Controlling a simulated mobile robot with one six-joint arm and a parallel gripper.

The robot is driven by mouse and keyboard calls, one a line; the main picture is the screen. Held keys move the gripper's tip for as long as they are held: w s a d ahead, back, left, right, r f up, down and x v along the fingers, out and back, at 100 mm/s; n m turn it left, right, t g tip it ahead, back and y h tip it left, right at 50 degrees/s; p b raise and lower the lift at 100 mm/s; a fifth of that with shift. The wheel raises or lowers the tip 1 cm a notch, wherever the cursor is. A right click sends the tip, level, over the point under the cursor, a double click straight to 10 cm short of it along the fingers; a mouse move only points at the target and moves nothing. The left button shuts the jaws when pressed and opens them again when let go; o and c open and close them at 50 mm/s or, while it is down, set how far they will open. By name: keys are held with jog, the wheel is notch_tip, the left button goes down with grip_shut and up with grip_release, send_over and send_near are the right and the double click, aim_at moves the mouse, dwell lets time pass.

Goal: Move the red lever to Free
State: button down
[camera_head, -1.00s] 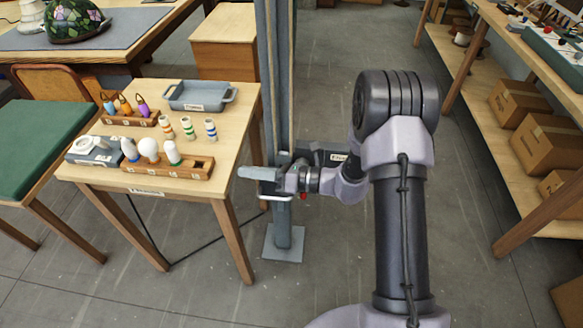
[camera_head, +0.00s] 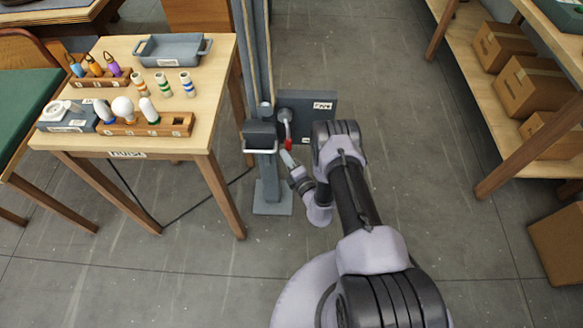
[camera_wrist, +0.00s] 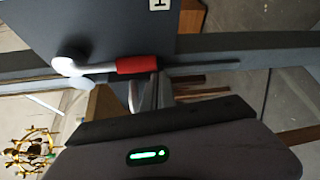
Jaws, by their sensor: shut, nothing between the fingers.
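The lever has a pale metal arm and a red grip (camera_head: 288,143). It hangs down from a pivot on the front of a dark grey box (camera_head: 313,127) on the post. In the wrist view the red grip (camera_wrist: 138,64) lies sideways, with the pivot at its left. My gripper (camera_head: 287,157) is shut and empty, just below the red grip. In the wrist view my fingertips (camera_wrist: 150,90) are close beside the grip; I cannot tell whether they touch it. A white label (camera_head: 322,105) on the box is too small to read surely.
A grey post (camera_head: 268,180) with a bar handle (camera_head: 261,151) stands left of my gripper. A wooden table (camera_head: 182,62) with bulbs and a grey tray is farther left. Shelves with cardboard boxes (camera_head: 533,83) are at the right. The floor between is clear.

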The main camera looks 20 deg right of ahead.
jog(key=shift+w+a, duration=0.1)
jog(key=shift+w, duration=0.45)
